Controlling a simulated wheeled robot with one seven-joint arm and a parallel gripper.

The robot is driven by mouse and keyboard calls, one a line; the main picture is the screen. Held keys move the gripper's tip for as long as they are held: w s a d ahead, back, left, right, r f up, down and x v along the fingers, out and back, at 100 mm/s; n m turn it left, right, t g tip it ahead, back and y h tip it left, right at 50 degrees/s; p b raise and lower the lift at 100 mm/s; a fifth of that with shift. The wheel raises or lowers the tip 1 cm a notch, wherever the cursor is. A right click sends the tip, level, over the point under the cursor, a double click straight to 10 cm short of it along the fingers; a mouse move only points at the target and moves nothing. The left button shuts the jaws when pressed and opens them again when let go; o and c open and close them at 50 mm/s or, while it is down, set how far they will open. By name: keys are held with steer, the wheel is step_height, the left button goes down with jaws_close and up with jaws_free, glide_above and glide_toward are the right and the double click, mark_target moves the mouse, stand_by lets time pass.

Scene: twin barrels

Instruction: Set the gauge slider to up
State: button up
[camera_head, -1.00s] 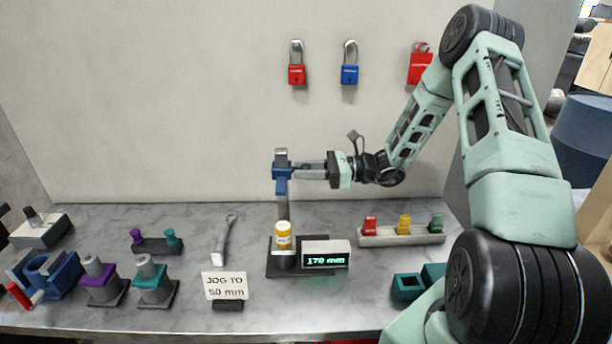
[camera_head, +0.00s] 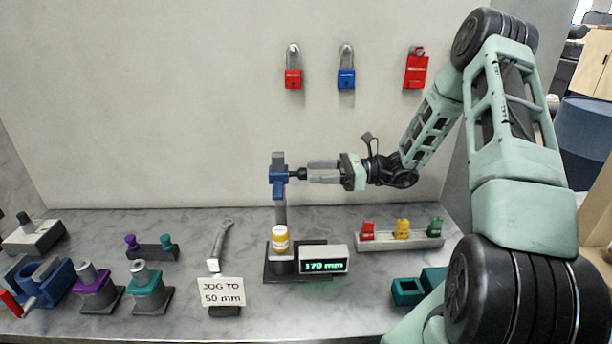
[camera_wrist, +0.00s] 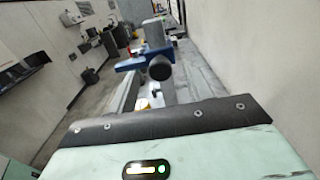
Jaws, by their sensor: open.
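The gauge is a grey upright post (camera_head: 281,211) on a dark base. Its blue slider (camera_head: 279,181) sits high on the post, just below the top. A black knob (camera_head: 299,174) sticks out from the slider to the right. The green display (camera_head: 323,265) reads 170 mm. My gripper (camera_head: 310,172) is open at the knob's height, just right of it, with no visible hold on it. In the wrist view, the blue slider (camera_wrist: 131,64) and the round black knob (camera_wrist: 160,68) are straight ahead.
A yellow-and-white cylinder (camera_head: 280,239) stands by the post's foot. A sign (camera_head: 221,292) reads "JOG TO 50 mm". Padlocks (camera_head: 346,79) hang on the back wall. A rack with coloured tags (camera_head: 402,240) is to the right. Clamps and purple and teal fixtures (camera_head: 147,289) are to the left.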

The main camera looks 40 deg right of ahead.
steer(key=b+v, duration=0.3)
steer(key=v, duration=1)
steer(key=shift+d, duration=0.2)
steer(key=shift+s, duration=0.1)
